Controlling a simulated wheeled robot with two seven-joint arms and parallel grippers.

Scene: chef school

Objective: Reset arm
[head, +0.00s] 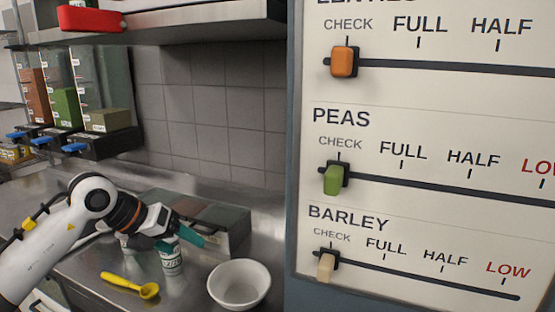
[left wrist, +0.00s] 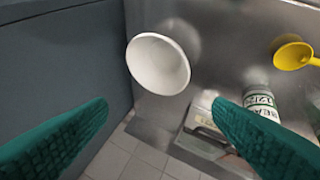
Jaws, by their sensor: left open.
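My left gripper (head: 188,236) is above the metal counter in the head view, near a labelled white and green can (head: 172,261). In the left wrist view its two green fingers (left wrist: 160,130) are wide apart with nothing between them. The can (left wrist: 262,104) shows there behind the right finger, partly hidden. In the head view the gripper's fingers overlap the can's top; I cannot tell whether they touch it. My right gripper is in neither view.
A white bowl (head: 239,284) and a yellow scoop (head: 131,286) lie on the counter (head: 75,262). A metal box (head: 222,219) stands behind the gripper. A slider board (head: 430,150) stands at right. Dispensers (head: 67,108) line the back left, and a shelf (head: 190,22) hangs above.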

